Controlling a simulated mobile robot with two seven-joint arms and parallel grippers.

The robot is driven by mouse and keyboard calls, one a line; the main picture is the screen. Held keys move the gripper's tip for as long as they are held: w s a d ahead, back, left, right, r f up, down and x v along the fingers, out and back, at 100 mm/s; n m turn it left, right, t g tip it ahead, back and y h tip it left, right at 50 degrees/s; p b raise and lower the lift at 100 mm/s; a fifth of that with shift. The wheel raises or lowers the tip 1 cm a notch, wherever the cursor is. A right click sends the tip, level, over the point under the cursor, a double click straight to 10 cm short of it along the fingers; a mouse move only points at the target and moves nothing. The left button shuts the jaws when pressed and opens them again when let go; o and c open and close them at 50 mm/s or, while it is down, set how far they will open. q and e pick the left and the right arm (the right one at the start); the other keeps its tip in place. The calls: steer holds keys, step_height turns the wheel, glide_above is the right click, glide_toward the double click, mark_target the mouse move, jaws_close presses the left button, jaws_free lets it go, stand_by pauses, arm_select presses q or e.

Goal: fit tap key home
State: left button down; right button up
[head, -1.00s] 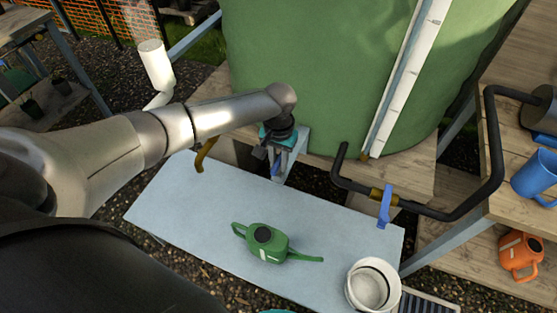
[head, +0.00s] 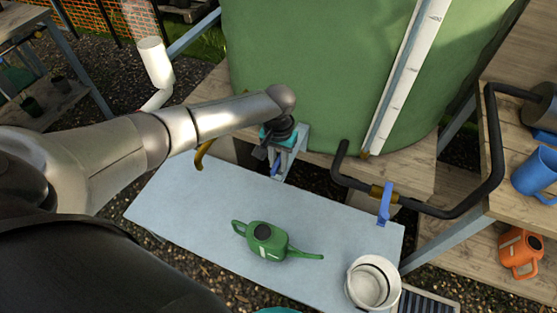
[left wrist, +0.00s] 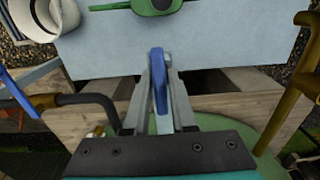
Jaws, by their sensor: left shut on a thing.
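My left gripper (head: 278,170) is at the back edge of the pale table, in front of the green tank. In the left wrist view its two grey fingers (left wrist: 160,72) are shut on a blue tap key (left wrist: 160,85). The key points away from the gripper, over the table edge. A curved brass tap spout (head: 202,155) shows just below my left forearm, left of the gripper, and at the right of the wrist view (left wrist: 292,85). The key is apart from it; the tap's upper part is hidden in the head view. My right gripper is not in view.
The pale table (head: 190,205) holds a green watering can (head: 267,240) and a white pot (head: 373,283). A black pipe (head: 445,212) with a blue-handled valve (head: 385,204) runs at the right. The green tank (head: 300,80) stands behind. The table's left part is clear.

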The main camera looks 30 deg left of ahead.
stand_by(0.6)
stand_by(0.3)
arm_select(q)
steer(key=c, duration=0.7)
jaws_free()
steer(key=shift+o, duration=0.2)
steer(key=shift+p, duration=0.3)
step_height(320, 180, up, 15)
steer(key=p, duration=0.4)
steer(key=shift+r, duration=0.15)
